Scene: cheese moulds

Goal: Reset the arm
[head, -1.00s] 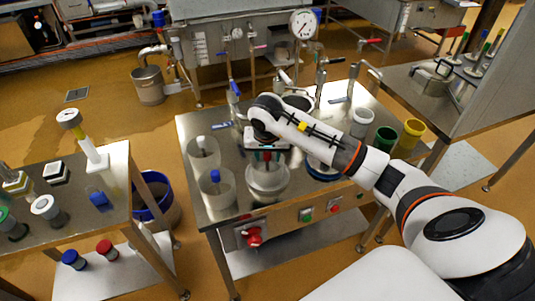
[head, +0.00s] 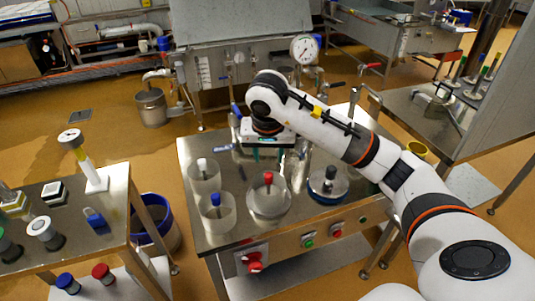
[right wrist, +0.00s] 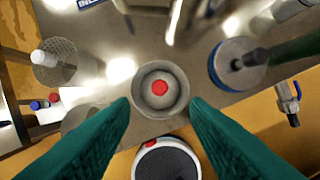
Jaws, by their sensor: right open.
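My right gripper (head: 267,155) is raised over the steel table (head: 240,223), at the back of the row of moulds. In the right wrist view its two green fingers (right wrist: 160,115) are spread apart with nothing between them. Below and apart from them stands a mould with a red knob (right wrist: 160,88), which also shows in the head view (head: 268,198). My left gripper is in neither view.
A mould with a blue rim (head: 328,187) stands to the right, and clear cups with a white plunger (head: 204,177) and a blue plunger (head: 216,213) to the left. A side table (head: 85,225) holds several small items. A gauge (head: 304,49) stands behind.

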